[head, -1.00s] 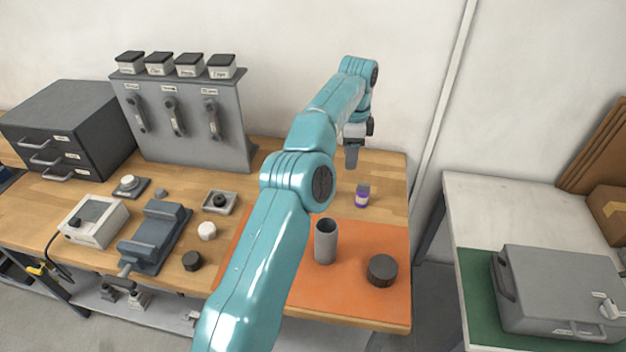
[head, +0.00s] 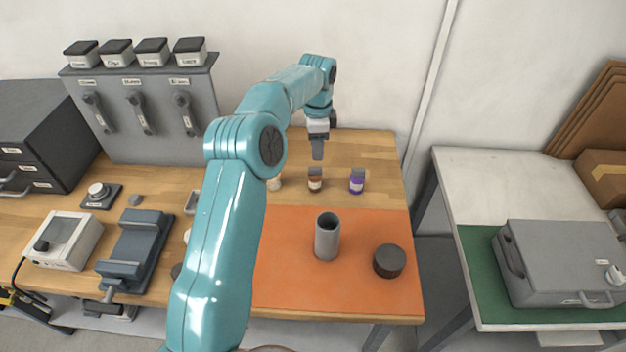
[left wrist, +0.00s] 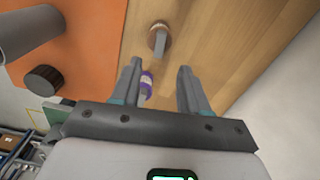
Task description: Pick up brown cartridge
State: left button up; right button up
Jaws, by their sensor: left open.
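The brown cartridge (head: 315,181), small with a grey cap and a pale label band, stands upright on the wooden bench behind the orange mat. In the left wrist view the brown cartridge (left wrist: 158,38) shows beyond the fingertips, roughly midway between them. My left gripper (head: 317,150) points down above and slightly behind it, apart from it. The left gripper's fingers (left wrist: 159,68) are open with nothing held. A purple cartridge (head: 356,182) stands to the right of the brown one; it also shows in the wrist view (left wrist: 146,82). My right gripper is out of view.
A pale cartridge (head: 273,183) stands left of the brown one, partly behind my arm. A grey cylinder (head: 327,238) and a dark round cap (head: 389,261) are on the orange mat (head: 285,285). A grey case (head: 560,262) is on the right table.

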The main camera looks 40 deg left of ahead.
aim_at(315, 168)
pick_arm(q)
notch_tip(315, 168, down, 2)
jog(key=shift+w+f, duration=0.1)
jog(key=shift+d+f, duration=0.1)
jog(key=shift+f, duration=0.05)
jog(key=f, duration=0.1)
jog(key=f+p, duration=0.1)
jog(key=f, duration=0.3)
jog(key=shift+s+a+p, duration=0.25)
jog(key=shift+p, duration=0.15)
jog(key=shift+s+d+r, duration=0.1)
jog(key=shift+d, duration=0.05)
grip_shut()
